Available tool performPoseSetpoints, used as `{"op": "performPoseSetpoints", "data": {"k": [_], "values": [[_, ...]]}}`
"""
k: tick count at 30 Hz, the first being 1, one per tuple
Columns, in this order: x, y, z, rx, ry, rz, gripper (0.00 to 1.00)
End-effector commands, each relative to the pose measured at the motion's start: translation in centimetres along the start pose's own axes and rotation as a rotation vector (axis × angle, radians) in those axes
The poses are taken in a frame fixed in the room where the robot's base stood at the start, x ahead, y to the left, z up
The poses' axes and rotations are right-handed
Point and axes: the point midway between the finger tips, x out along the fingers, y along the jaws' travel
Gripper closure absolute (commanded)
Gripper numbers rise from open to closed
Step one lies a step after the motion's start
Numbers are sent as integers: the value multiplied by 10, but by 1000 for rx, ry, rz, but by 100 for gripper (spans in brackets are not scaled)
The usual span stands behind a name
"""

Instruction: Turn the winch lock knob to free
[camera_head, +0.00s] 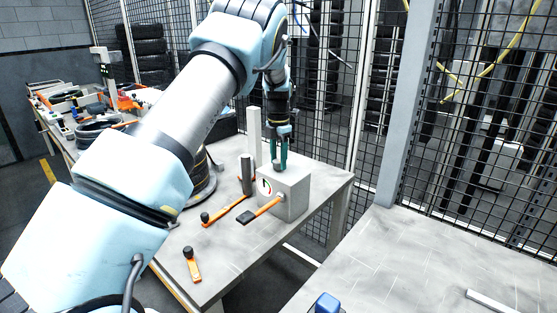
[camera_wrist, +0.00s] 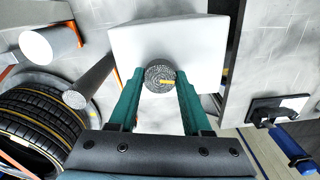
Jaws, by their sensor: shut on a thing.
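The winch lock knob (camera_wrist: 157,73) is a round dark grey knurled knob on top of a pale grey winch box (camera_head: 292,196). It carries a yellow mark, which points to the right in the wrist view. My gripper (camera_head: 279,160) comes down from above onto the knob. In the wrist view its teal fingers (camera_wrist: 159,82) stand on either side of the knob and are shut on it. The box's front face has a small round red and green dial (camera_head: 267,187) and a crank with an orange arm (camera_head: 268,208) and a dark grip.
A grey post (camera_head: 247,175), a taller pale post (camera_head: 254,135) and a tyre (camera_wrist: 40,118) stand close by the box. Orange-handled pieces (camera_head: 192,265) lie on the grey table (camera_head: 232,262). A mesh fence (camera_head: 330,190) rises behind it. The near right table top is mostly clear.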

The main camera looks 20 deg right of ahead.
Motion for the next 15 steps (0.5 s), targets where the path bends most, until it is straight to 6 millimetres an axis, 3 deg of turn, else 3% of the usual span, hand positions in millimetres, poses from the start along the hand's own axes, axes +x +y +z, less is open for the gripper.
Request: {"op": "performPoseSetpoints", "data": {"k": [15], "values": [[0,0,1,482,-2,1,100]]}}
